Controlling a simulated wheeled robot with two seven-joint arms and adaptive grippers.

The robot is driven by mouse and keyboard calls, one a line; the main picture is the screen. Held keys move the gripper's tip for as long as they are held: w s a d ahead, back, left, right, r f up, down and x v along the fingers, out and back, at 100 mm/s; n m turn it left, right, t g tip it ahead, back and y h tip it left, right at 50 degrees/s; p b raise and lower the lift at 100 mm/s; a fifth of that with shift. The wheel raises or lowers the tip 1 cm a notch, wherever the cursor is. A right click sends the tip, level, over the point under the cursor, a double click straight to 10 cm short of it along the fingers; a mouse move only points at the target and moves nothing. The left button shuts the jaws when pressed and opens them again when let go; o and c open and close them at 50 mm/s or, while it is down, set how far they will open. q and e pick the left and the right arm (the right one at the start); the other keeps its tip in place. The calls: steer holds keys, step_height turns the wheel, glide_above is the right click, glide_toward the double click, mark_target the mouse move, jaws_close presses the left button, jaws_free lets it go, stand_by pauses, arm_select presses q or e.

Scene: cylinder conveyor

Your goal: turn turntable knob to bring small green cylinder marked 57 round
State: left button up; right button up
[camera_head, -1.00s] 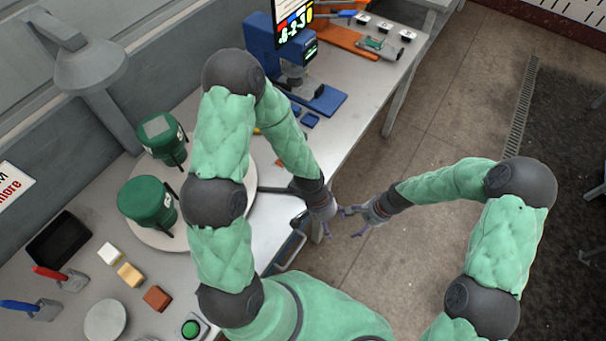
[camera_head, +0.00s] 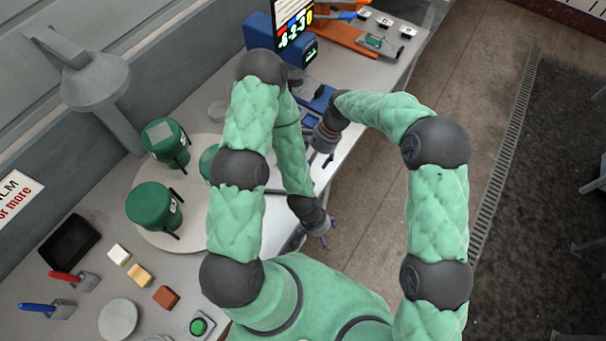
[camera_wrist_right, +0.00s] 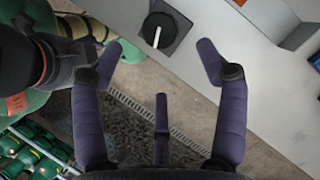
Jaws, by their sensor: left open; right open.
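The pale round turntable (camera_head: 200,238) carries large green cylinders (camera_head: 153,206) and (camera_head: 166,143), with another partly behind my left arm (camera_head: 208,163). Their markings are too small to read, and I cannot make out a small green cylinder marked 57. A black knob (camera_wrist_right: 160,31) with a white line sits on a dark square plate at the table edge in the right wrist view. My right gripper (camera_head: 322,148) is open and empty, its fingers spread (camera_wrist_right: 163,65) just short of the knob. My left gripper (camera_head: 322,232) is open and empty by the table's front edge.
A blue machine (camera_head: 262,35) with a screen stands at the back. Coloured blocks (camera_head: 140,275), a green button (camera_head: 199,326) and a dark tray (camera_head: 68,243) lie at the front left. In the right wrist view, several green cylinders (camera_wrist_right: 30,150) stand at lower left.

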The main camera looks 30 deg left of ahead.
steer(key=x, duration=0.9)
steer(key=c, duration=1.1)
